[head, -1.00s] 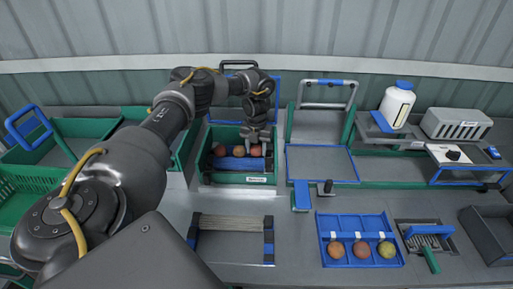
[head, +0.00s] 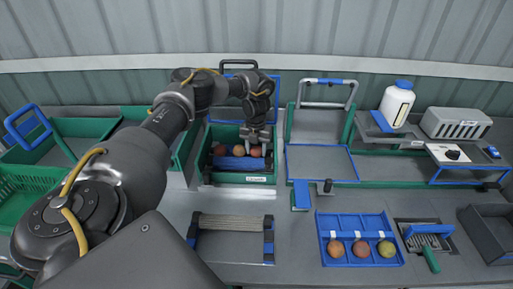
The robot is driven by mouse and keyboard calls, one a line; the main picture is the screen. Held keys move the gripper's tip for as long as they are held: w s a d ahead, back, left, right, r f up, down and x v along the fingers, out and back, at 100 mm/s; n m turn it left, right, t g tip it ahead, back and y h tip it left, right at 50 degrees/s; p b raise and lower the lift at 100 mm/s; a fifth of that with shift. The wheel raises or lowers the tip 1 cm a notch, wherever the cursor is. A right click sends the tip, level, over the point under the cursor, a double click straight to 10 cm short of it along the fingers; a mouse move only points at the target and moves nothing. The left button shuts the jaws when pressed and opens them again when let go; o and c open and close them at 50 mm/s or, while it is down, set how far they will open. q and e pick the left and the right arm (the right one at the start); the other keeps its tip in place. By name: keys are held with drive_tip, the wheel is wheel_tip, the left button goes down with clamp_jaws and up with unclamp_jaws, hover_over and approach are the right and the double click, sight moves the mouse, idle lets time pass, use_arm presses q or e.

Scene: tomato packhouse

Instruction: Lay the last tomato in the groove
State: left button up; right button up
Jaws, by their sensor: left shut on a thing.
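A green crate (head: 204,167) with a blue grooved insert (head: 240,163) stands in the middle of the bench. Three tomatoes sit side by side in a row along the insert: left (head: 220,150), middle (head: 238,149) and right (head: 256,152). My left gripper (head: 256,146) reaches down into the crate at its right end. It is shut on the right tomato, whose top is partly hidden by the fingers. Whether this tomato rests fully in the groove cannot be told. My right gripper is not in view.
A blue divided tray (head: 323,224) at the front right holds three tomatoes in its front compartments. A rack with cords (head: 232,223) lies in front of the crate. A white bottle (head: 397,106) and a grey slotted box (head: 455,123) stand at the back right.

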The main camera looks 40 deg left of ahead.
use_arm(q)
drive_tip(key=shift+f, duration=0.1)
drive_tip(key=o, duration=0.8)
drive_tip(key=c, duration=0.3)
wheel_tip(320, 180, up, 7)
drive_tip(key=p, duration=0.6)
idle(0.5)
